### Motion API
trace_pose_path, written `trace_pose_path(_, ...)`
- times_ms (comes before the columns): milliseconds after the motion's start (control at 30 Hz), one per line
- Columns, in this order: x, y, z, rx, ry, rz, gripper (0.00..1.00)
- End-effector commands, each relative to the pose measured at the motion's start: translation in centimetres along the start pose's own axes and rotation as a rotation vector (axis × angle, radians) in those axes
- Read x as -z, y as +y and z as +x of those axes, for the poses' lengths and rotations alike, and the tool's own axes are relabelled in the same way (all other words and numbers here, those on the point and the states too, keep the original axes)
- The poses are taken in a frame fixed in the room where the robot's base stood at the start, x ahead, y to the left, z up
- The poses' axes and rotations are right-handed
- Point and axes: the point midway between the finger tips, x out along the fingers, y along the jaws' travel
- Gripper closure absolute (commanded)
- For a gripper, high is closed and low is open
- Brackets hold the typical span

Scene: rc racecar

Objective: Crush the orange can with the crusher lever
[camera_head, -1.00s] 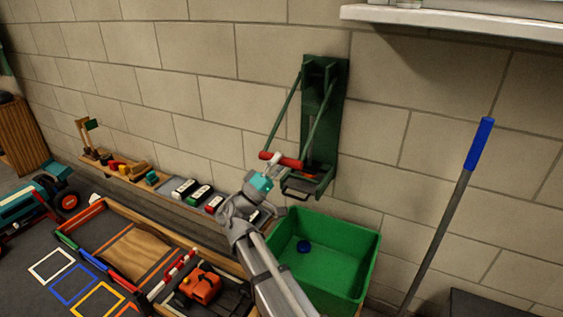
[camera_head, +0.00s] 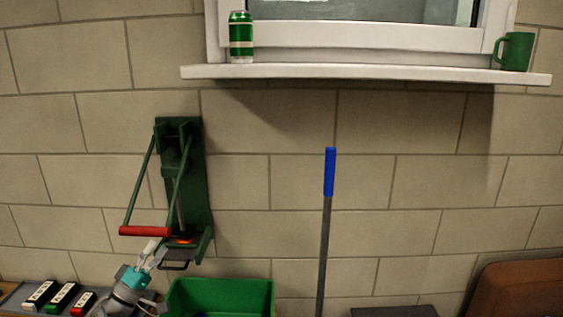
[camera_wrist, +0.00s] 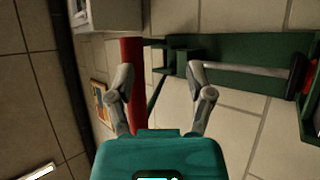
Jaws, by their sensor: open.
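The green wall-mounted crusher (camera_head: 197,190) has a lever with two side arms and a red handle (camera_head: 145,231), which hangs low in front of it. A small orange patch (camera_head: 183,240), probably the orange can, shows at the crusher's base, mostly hidden behind the lever and frame. My gripper (camera_head: 155,249) is open and empty just below the right part of the red handle. In the wrist view, the red handle (camera_wrist: 133,85) runs past the left finger of my gripper (camera_wrist: 160,78), which partly covers it. I cannot tell whether they touch. An orange-red piece (camera_wrist: 311,82) shows at the right edge.
A green bin (camera_head: 222,296) stands below the crusher. A blue-handled pole (camera_head: 329,172) leans on the wall to the right. A green can (camera_head: 241,38) and green mug (camera_head: 515,52) stand on the window sill (camera_head: 370,73).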

Motion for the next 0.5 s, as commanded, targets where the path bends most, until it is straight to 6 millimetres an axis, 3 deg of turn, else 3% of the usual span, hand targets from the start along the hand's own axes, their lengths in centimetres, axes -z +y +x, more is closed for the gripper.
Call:
trace_pose_path(200,-2.2,-3.6,0.9,0.029,-0.076,-0.094,0.32)
trace_pose_path(500,-8.4,-8.0,5.7,0.201,-0.215,-0.166,0.32)
